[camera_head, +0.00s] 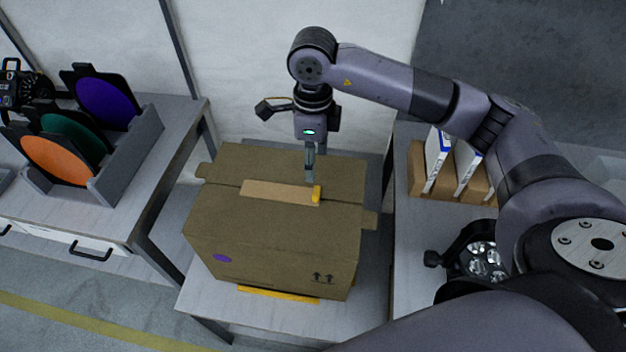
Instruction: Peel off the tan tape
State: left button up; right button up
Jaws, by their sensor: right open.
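A brown cardboard box (270,240) stands closed on a light table in the middle of the view. A strip of tan tape (275,192) lies along the seam on its top, with a yellow tab (317,193) at its right end. My right gripper (310,178) points down just above the tape's right end, close to the yellow tab. It is open. Whether its fingertips touch the tab is too small to tell. My left gripper is not in view.
A grey rack (124,160) with orange, green and purple discs stands on the left table. A par can (481,258) and a brown holder with white-blue boxes (417,168) stand on the right table. Gaps separate the tables.

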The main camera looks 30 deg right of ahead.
notch_tip(320, 180, down, 9)
jog(key=shift+f+p, duration=0.1)
jog(key=shift+p, duration=0.85)
jog(key=shift+f, duration=0.6)
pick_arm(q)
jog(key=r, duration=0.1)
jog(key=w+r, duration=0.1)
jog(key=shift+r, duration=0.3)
pick_arm(e)
jog(key=shift+c, duration=0.2)
